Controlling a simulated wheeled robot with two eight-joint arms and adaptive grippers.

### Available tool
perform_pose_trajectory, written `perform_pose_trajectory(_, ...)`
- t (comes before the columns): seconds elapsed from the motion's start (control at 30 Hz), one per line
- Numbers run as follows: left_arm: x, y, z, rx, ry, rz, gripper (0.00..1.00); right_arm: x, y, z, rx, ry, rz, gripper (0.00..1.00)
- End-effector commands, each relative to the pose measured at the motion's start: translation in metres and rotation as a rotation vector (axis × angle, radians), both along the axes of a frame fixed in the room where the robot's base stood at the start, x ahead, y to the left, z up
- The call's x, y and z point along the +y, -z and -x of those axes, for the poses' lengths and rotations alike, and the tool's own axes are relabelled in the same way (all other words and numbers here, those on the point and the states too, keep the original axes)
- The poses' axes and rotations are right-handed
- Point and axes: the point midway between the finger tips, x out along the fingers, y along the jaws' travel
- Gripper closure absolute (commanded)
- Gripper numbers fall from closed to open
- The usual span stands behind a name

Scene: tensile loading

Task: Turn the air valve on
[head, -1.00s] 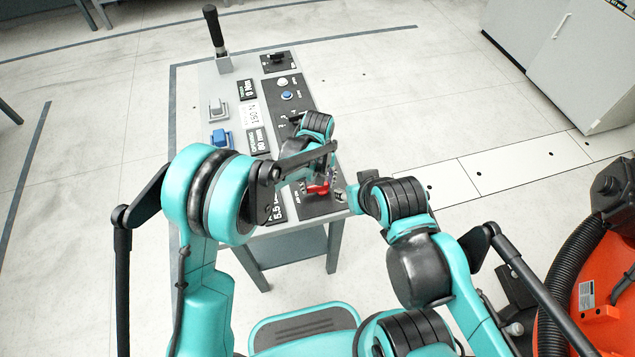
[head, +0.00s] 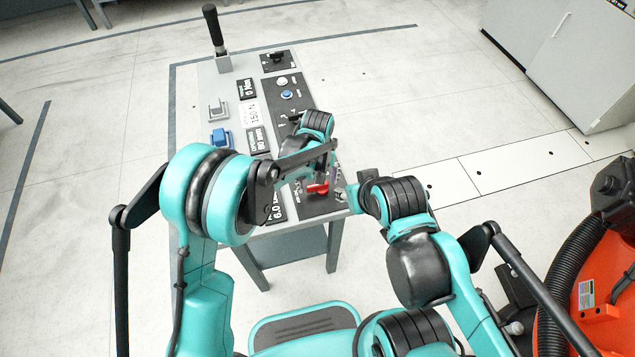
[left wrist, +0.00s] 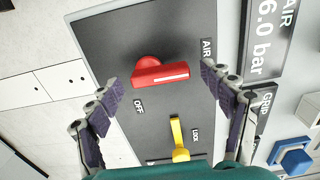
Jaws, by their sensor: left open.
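The red air valve handle (left wrist: 160,72) sits on the dark panel in the left wrist view. Its bar lies crosswise, with an AIR label (left wrist: 207,48) near its right end and an OFF label (left wrist: 138,106) below. It also shows in the head view (head: 318,188), partly hidden by my left arm. My left gripper (left wrist: 158,77) is open, one finger to each side of the handle, with visible gaps. The AIR display (left wrist: 272,40) reads 6.0 bar. My right gripper (head: 346,195) is near the console's right edge; its fingers are too unclear to judge.
A yellow lock lever (left wrist: 179,140) stands close below the red handle. A blue button (left wrist: 294,157) is at the right. The console (head: 207,75) also carries a black-handled lever (head: 214,28) at its far end. A grey cabinet (head: 570,50) stands far right.

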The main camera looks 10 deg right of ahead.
Motion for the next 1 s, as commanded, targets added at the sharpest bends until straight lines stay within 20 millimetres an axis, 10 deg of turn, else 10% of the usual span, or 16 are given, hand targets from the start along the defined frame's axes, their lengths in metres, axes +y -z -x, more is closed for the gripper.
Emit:
perform_pose_trajectory(0.5, 0.0, -0.097, 0.0, 0.0, 0.0, 0.0, 0.19, 0.0, 0.0, 0.0, 0.0, 0.0, 0.0, 0.6)
perform_pose_trajectory(1.0, 0.0, -0.116, 0.0, 0.0, 0.0, 0.0, 0.19, 0.0, 0.0, 0.0, 0.0, 0.0, 0.0, 0.6)
